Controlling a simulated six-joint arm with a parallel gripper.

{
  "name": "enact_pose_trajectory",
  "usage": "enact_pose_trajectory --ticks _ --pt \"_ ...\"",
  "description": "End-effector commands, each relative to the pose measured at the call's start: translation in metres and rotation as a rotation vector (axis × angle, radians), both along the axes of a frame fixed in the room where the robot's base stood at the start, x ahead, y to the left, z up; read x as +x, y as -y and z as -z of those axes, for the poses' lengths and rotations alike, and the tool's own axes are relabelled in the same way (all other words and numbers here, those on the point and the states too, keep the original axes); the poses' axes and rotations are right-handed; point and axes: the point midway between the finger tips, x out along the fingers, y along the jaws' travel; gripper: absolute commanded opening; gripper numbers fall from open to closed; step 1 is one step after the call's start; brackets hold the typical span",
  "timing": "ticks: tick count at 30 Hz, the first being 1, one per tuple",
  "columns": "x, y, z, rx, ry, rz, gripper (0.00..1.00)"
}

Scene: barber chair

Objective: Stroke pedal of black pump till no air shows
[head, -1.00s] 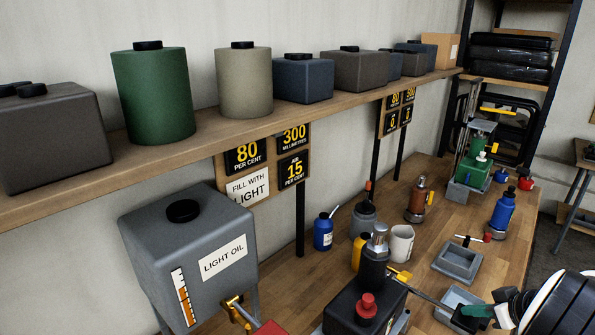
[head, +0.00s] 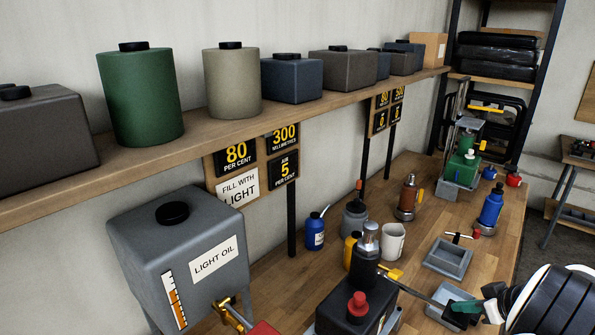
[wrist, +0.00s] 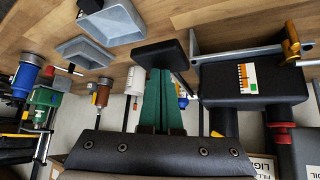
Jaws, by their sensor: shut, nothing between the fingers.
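The black pump (head: 340,312) stands at the bottom middle of the head view, with a red cap (head: 358,304) and a silver-topped black cylinder (head: 366,262). A lever runs right from it to a black pedal pad (head: 457,318). In the wrist view the pump (wrist: 238,82) shows upside down, with the pad (wrist: 158,51) ahead of my fingers. My gripper (head: 468,307) is shut and empty, its green fingertips (wrist: 159,70) at the pad; they look in contact, but a small gap cannot be ruled out. The air sign (head: 284,168) reads 5 per cent.
A light oil tank (head: 180,255) with a level gauge stands left of the pump. Grey trays (head: 447,256), a white mug (head: 392,241), a blue can (head: 315,231) and bottle jacks (head: 490,208) stand on the wooden bench. A shelf of containers hangs above.

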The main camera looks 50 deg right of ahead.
Motion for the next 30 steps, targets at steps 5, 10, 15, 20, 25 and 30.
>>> enact_pose_trajectory --ticks 5,10,15,20,25,30 --pt "0.000 0.000 -0.001 0.001 0.000 0.001 0.00" --pt "0.000 0.000 -0.001 0.000 0.000 0.001 0.00" --pt "0.000 0.000 -0.001 0.000 0.000 0.001 0.00" --pt "0.000 0.000 0.000 0.001 0.000 0.001 0.00" --pt "0.003 0.000 0.020 0.002 0.001 0.000 0.00" --pt "0.006 -0.001 0.045 0.003 0.001 0.001 0.00"
